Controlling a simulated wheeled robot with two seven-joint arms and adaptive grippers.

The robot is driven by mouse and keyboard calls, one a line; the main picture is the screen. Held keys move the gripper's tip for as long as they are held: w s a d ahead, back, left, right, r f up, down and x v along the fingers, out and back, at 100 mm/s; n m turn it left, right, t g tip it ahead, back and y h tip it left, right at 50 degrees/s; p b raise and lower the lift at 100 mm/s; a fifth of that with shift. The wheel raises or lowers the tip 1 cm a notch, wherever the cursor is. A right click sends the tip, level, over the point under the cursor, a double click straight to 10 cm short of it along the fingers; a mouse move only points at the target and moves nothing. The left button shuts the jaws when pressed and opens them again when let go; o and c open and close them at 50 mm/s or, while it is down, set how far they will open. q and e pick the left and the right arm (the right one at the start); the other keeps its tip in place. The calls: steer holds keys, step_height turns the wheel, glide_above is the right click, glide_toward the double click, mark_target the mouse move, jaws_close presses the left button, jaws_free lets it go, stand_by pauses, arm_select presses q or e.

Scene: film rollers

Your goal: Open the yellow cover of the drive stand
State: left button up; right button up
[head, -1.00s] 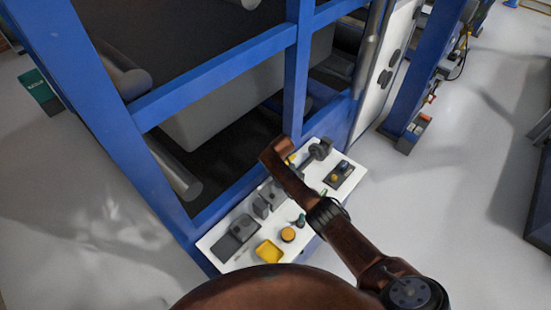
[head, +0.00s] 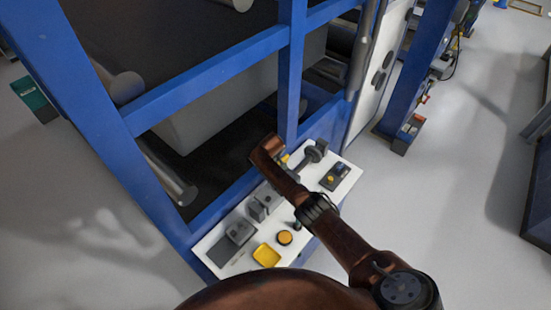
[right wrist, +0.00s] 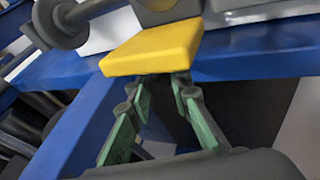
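The yellow cover (right wrist: 155,48) fills the upper middle of the right wrist view as a flat, thick yellow slab. In the head view only a small yellow patch (head: 285,158) shows beside my right forearm. My right gripper (right wrist: 162,85) is just below the cover's lower edge in the wrist view. Its green-padded fingers stand apart with a gap between them. Their tips reach the cover's edge, and I cannot tell whether they touch it. In the head view the gripper is hidden by my arm. My left gripper is not in view.
A white shelf (head: 225,268) holds a yellow tray (head: 266,256), an orange round part (head: 284,238), grey blocks (head: 268,200) and a dark control box (head: 334,177). A blue machine frame (head: 215,80) rises behind it.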

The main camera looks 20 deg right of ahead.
steer(key=o, duration=0.4)
steer(key=shift+w+a+f, duration=0.1)
steer(key=shift+w+a, duration=0.05)
steer(key=shift+s+a+r, duration=0.1)
steer(key=shift+s+r, duration=0.25)
steer(key=shift+r, duration=0.2)
steer(key=v, duration=1)
steer(key=shift+s+r, duration=0.2)
steer(key=shift+r, duration=0.15)
